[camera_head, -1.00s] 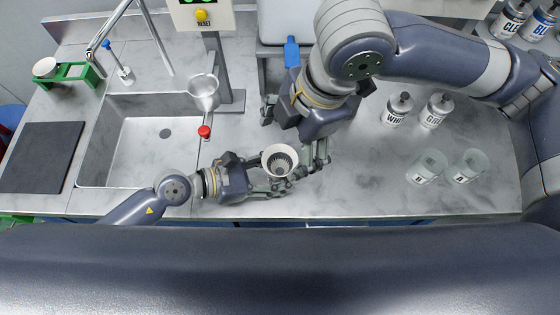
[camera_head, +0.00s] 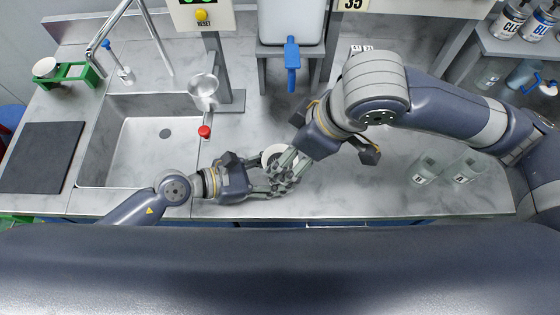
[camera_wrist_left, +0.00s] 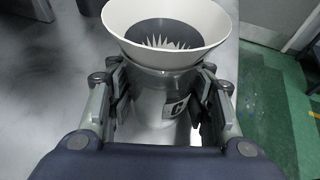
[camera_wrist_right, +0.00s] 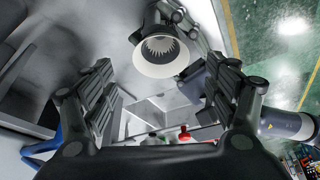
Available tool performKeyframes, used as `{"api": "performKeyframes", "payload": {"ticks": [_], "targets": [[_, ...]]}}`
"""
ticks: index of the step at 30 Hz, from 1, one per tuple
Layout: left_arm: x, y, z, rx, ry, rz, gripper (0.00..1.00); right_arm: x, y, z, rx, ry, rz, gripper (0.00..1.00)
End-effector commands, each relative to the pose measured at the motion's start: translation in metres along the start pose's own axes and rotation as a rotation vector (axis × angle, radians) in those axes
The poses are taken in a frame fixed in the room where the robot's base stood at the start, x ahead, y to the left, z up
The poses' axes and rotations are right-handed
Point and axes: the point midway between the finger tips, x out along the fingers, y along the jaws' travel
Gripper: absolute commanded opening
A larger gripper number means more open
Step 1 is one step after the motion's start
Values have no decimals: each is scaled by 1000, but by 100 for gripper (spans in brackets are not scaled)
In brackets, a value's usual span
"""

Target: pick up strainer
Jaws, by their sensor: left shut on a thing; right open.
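The white cone-shaped strainer (camera_head: 272,152), with a dark ridged inside, sits on top of a clear container marked C (camera_wrist_left: 165,105). My left gripper (camera_head: 266,180) is shut on this container; in the left wrist view its fingers (camera_wrist_left: 160,103) lie on both sides of it, below the strainer's rim (camera_wrist_left: 165,52). My right gripper (camera_head: 282,170) is open, and its fingers overlap part of the strainer in the head view. In the right wrist view the strainer (camera_wrist_right: 160,50) shows beyond the open fingers (camera_wrist_right: 160,92), apart from them, with nothing between the pads.
A sink (camera_head: 135,150) lies at the left. A metal funnel (camera_head: 203,92) hangs on a stand near a red cap (camera_head: 204,131). A tank with a blue tap (camera_head: 291,52) stands behind. Clear cups (camera_head: 425,168) stand at the right. The right counter's front is clear.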

Motion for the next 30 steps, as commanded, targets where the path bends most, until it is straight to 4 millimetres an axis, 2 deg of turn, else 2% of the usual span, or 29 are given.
{"api": "performKeyframes", "payload": {"ticks": [8,15,19,25,27,30], "targets": [[0,0,-1,-1,2,0,21,24,-1,0,-1,-1,-1,80],[0,0,-1,-1,2,0,21,59,-2,1,-2,-1,-1,80],[0,0,-1,0,2,0,21,67,-1,1,-3,0,1,80],[0,0,-1,0,2,0,21,67,-1,1,-3,1,1,80],[0,0,-1,0,2,0,21,67,-1,1,-3,1,1,66],[0,0,-1,0,2,0,21,67,-1,1,-3,1,1,52]]}}
